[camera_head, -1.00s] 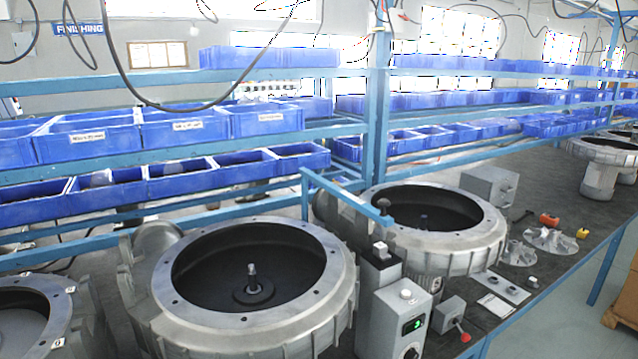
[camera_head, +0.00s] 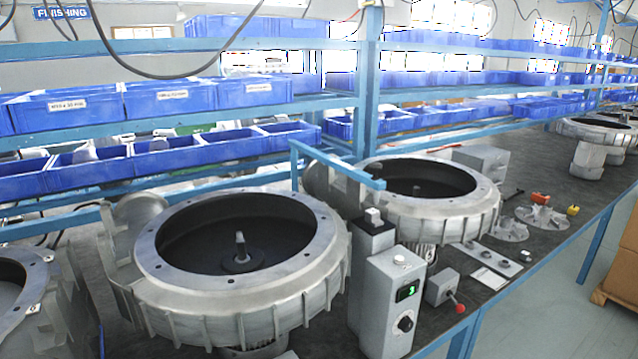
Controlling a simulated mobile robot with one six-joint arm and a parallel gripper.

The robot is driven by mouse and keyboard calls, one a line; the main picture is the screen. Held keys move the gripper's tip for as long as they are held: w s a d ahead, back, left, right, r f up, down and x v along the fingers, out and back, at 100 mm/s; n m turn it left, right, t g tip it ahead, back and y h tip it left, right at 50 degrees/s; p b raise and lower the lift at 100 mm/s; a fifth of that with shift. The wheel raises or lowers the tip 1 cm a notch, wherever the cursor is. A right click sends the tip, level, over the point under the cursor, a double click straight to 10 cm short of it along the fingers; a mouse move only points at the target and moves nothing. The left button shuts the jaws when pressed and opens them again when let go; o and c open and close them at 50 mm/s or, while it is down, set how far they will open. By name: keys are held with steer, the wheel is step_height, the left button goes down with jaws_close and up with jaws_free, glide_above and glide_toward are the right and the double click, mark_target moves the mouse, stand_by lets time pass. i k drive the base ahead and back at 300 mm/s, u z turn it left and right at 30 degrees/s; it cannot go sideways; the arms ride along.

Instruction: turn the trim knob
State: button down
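A black round knob (camera_head: 405,323) sits low on the front of a grey control box (camera_head: 377,305), which stands at the bench's front edge between two blower housings. I take it for the trim knob; no label on it can be read. Above it a small display (camera_head: 407,291) shows a green figure that looks like 3. A pale button (camera_head: 398,259) is on top of the box. My gripper is not in view.
A small grey box with a red-ball lever (camera_head: 459,308) stands just right of the control box. Large round housings (camera_head: 238,290) (camera_head: 425,215) flank it on the left and behind. A blue bar (camera_head: 340,165) reaches out above.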

mark_target(405, 324)
steer(key=u, duration=0.35)
steer(key=k, duration=1.55)
steer(key=z, duration=0.3)
steer(key=i, duration=1)
steer(key=z, duration=0.05)
